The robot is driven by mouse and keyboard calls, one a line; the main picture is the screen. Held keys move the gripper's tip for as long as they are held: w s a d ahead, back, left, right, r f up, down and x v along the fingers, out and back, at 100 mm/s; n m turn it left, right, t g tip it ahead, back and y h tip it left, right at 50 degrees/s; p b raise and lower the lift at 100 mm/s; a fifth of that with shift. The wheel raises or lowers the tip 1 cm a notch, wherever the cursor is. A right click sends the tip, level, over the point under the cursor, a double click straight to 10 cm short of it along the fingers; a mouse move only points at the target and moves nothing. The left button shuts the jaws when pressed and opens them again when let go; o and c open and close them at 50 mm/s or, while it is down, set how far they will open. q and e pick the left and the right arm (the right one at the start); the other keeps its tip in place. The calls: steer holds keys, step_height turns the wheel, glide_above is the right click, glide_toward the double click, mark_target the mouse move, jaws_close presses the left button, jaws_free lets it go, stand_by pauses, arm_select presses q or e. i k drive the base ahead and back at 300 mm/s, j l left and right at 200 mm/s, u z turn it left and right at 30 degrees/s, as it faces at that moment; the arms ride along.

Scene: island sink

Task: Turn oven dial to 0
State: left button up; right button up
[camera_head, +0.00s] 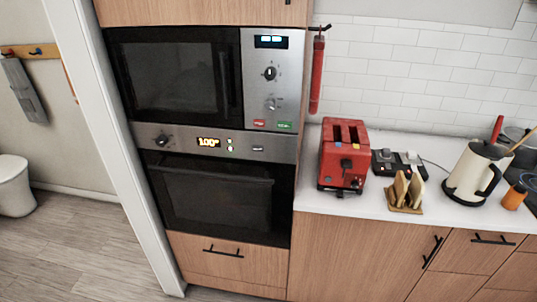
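The built-in oven (215,195) stands in the wooden cabinet below the microwave, with its dark door closed. Its steel control panel carries a round dark dial (162,141) at the left. A lit display (209,142) beside it seems to read about 100. Small buttons and a second control (258,148) sit further right on the panel. The dial's pointer is too small to read. Neither of my grippers is in view.
The microwave (175,75) above has its own knobs (270,73). A red toaster (343,155), a toast rack (405,190) and a kettle (475,172) stand on the white counter at right. The floor (90,245) in front at left is clear.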

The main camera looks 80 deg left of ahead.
mark_target(162, 140)
steer(key=l+u, duration=0.1)
steer(key=u, duration=2.9)
steer(key=k+j, duration=0.2)
steer(key=j, duration=0.15)
steer(key=k+j, duration=0.15)
steer(key=j, duration=0.15)
